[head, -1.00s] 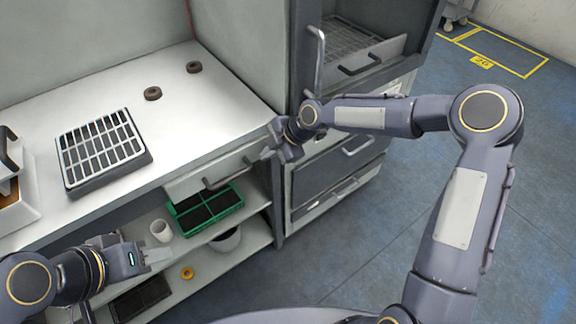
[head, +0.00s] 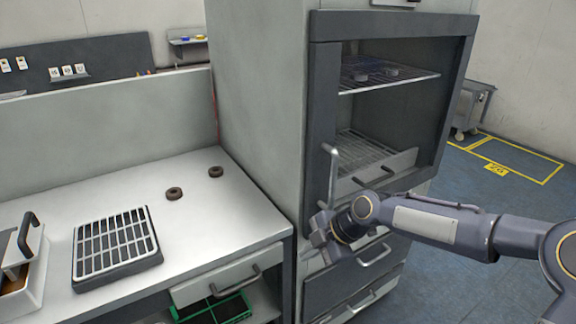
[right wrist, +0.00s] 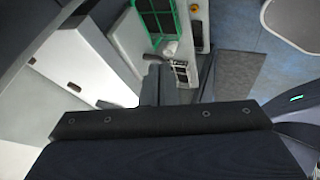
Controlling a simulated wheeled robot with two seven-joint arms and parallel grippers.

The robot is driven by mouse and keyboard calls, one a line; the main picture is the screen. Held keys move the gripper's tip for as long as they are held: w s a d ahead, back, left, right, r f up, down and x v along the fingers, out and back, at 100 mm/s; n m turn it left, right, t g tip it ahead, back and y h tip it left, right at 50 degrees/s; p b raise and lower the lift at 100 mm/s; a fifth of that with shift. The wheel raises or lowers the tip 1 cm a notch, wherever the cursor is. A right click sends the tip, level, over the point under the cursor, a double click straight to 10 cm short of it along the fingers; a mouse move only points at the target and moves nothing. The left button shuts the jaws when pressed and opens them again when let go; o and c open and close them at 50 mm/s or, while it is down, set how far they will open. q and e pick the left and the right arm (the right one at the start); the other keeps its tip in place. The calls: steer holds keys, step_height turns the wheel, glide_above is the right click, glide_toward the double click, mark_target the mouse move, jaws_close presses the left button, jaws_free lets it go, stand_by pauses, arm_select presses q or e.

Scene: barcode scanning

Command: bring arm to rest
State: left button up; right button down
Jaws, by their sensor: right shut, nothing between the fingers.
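My right arm reaches in from the right in the head view. Its gripper (head: 318,232) is shut and empty, in front of the tall grey cabinet and close to its upright handle. I cannot tell whether it touches the cabinet. In the right wrist view dark parts of my own arm fill the lower half, and the fingertips are hard to make out. My left gripper does not show in the head view.
The tall cabinet (head: 262,90) has an open compartment with wire shelves (head: 385,78). The white counter (head: 215,215) carries a black-and-white grate (head: 115,245) and two brown rings (head: 174,193) (head: 215,171). A green crate (head: 215,310) is below the counter. Blue floor lies open at right.

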steer(key=s+d+r+m+t+h+p, duration=0.1)
steer(key=s+d+r+m+h, duration=0.1)
steer(key=s+d+r+m, duration=0.35)
steer(key=s+d+r+m+h+p, duration=0.2)
steer(key=s+d+m, duration=0.45)
steer(key=s, duration=0.45)
steer(key=s+d+m+t+p, duration=0.1)
steer(key=s+d+m+t, duration=0.1)
steer(key=s+m, duration=0.9)
steer(key=shift+s+r+m+y+p, duration=0.25)
steer(key=shift+s+m+y+p, duration=0.15)
steer(key=shift+m, duration=0.2)
